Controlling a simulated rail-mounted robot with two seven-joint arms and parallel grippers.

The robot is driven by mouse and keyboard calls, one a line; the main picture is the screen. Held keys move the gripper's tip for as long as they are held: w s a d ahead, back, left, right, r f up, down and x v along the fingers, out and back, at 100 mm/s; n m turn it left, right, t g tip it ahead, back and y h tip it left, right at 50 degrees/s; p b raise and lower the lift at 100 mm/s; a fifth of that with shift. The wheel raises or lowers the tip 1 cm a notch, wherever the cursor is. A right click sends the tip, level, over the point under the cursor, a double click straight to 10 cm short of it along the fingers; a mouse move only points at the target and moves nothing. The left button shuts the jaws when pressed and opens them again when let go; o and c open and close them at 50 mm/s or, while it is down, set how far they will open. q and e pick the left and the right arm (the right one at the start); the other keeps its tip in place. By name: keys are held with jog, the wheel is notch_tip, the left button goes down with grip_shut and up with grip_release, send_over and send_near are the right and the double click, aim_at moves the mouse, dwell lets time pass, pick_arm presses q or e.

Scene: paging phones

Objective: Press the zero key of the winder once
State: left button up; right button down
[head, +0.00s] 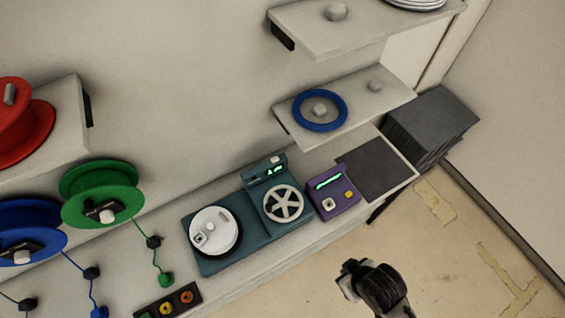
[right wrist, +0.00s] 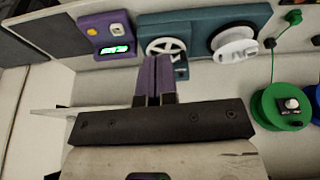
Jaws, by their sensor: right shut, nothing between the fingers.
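The winder (head: 228,255) is a teal machine on the bench, with a white round reel at its left and a grey spoked wheel at its right. Behind the wheel stands a housing with a small green display and a pale key (head: 275,160). In the right wrist view the winder (right wrist: 205,18) is upside down, and my fingers partly cover its display housing. I cannot make out the pale key there. My right gripper (right wrist: 154,58) has purple fingers, shut together and empty. In the head view a dark arm end shows in front of the bench, apart from the winder. My left gripper is not in view.
A purple box (head: 333,199) with a green display, a white key and a yellow key stands right of the winder. A dark mat (head: 375,168) lies beyond it. A button panel (head: 168,302) is at the front left. Shelves with a blue ring (head: 320,126) overhang behind.

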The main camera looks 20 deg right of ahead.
jog(key=w+d+f+m+t+h+b, duration=0.1)
jog(key=w+d+f+m+b, duration=0.2)
jog(key=w, duration=0.6)
jog(key=w+d+f+m+t+b, duration=0.1)
jog(key=w+d+f+m+b, duration=0.15)
jog(key=w, duration=0.65)
jog(key=w+d+r+m+t+b, duration=0.15)
jog(key=w+m, duration=0.25)
jog(key=w, duration=0.6)
jog(key=w+r+m+t+b, duration=0.1)
jog(key=w+m+b, duration=0.25)
jog(key=w, duration=0.65)
pick_arm(q)
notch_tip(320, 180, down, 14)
jog(key=b, duration=0.3)
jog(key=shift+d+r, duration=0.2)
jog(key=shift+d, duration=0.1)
pick_arm(e)
jog(key=w+a+f+m+y, duration=0.3)
jog(key=w+a+m, duration=0.4)
jog(key=w+m, duration=0.5)
jog(key=shift+w+a+f+t, duration=0.15)
jog(key=shift+w+f+t, duration=0.2)
jog(key=shift+w+f, duration=0.25)
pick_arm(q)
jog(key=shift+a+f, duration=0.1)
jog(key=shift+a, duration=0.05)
